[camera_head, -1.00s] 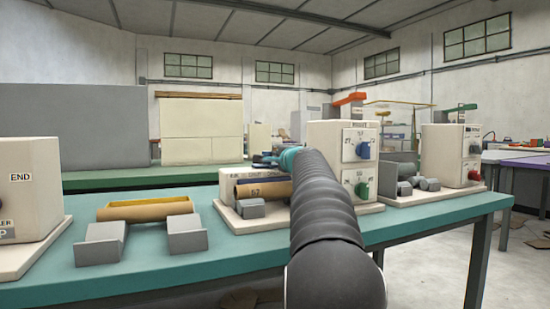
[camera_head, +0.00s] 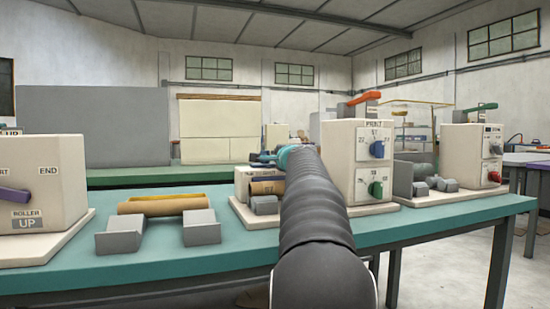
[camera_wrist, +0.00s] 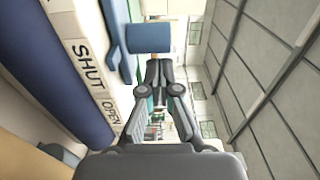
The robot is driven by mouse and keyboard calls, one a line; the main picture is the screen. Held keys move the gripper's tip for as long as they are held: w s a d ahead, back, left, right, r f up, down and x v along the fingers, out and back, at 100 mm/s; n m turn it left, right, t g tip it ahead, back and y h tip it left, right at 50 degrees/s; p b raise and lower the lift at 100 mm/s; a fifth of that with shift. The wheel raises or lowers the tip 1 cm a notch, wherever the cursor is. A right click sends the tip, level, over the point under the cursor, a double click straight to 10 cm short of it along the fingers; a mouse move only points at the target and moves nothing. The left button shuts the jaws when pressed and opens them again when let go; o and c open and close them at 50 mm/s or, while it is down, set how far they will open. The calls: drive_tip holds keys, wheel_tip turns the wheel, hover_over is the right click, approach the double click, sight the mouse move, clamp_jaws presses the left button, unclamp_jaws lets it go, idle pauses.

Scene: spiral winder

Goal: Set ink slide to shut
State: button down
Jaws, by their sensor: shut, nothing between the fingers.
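The ink slide's labelled strip (camera_wrist: 92,72) runs along the left of the wrist view, with SHUT higher in the picture and OPEN lower. A blue block (camera_wrist: 149,38), which looks like the slide's knob, stands just ahead of my fingertips, on the SHUT side of the lettering. A blue upright piece (camera_wrist: 115,38) is left of it. My gripper (camera_wrist: 160,68) is shut and empty, its tips close to the blue block; I cannot tell if they touch. In the head view the pale ink box (camera_head: 243,178) is partly hidden by my arm.
The winder housing (camera_head: 347,150) with blue and green knobs stands right of my arm. A cardboard roll (camera_head: 165,205) and grey blocks (camera_head: 120,232) lie on the teal table (camera_head: 240,240). A roller box (camera_head: 40,185) is at left, another machine (camera_head: 470,150) at right.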

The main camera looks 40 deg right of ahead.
drive_tip(key=s+a+b, duration=0.1)
drive_tip(key=s, duration=1)
drive_tip(key=shift+a, duration=0.35)
drive_tip(key=shift+f, duration=0.1)
